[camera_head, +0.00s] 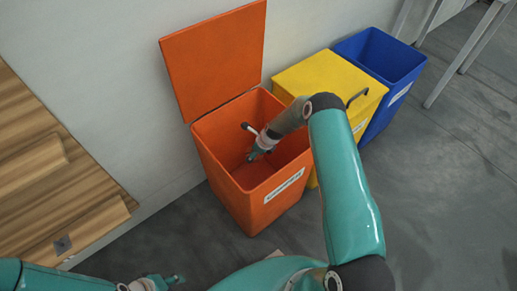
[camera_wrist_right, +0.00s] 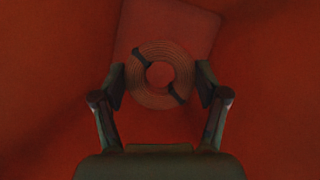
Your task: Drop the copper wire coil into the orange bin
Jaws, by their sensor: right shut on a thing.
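The orange bin (camera_head: 211,165) stands open against the wall, with its lid (camera_head: 215,55) raised behind it. My right gripper (camera_head: 254,155) reaches down inside the bin's opening. In the right wrist view, it is shut on the copper wire coil (camera_wrist_right: 142,92), a ring with dark bands, with one finger on each side. The bin's red-orange inside surrounds the coil there, and a paler panel of the bin shows behind it. I cannot make out the coil in the head view. My left gripper (camera_head: 170,281) is at the bottom edge, low and small, its jaw opening unclear.
A closed yellow bin (camera_head: 322,81) with a dark handle stands right of the orange bin. An open blue bin (camera_head: 397,64) stands beyond it. A wooden surface (camera_head: 60,185) is at the left. Grey floor (camera_head: 450,170) is clear at the right.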

